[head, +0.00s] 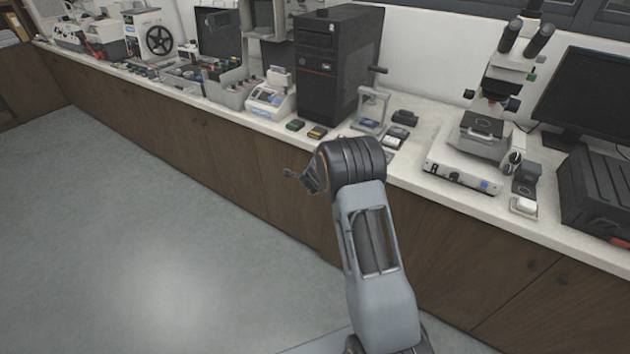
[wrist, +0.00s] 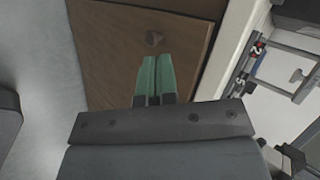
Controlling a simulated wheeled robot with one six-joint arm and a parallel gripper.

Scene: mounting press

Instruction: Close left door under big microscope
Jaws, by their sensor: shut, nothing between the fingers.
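The big microscope (head: 490,100) stands on the counter at the right of the head view. Brown cabinet fronts (head: 455,250) run below it, partly hidden by my arm, and look flush there. Two small dark knobs show beside a seam at the lower right.
The white counter (head: 415,180) carries a black computer tower (head: 335,65), small devices, a monitor (head: 590,100) and a black case (head: 597,200). The grey floor (head: 150,220) is clear at the left. In the wrist view the counter edge (wrist: 225,60) lies close at the right.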

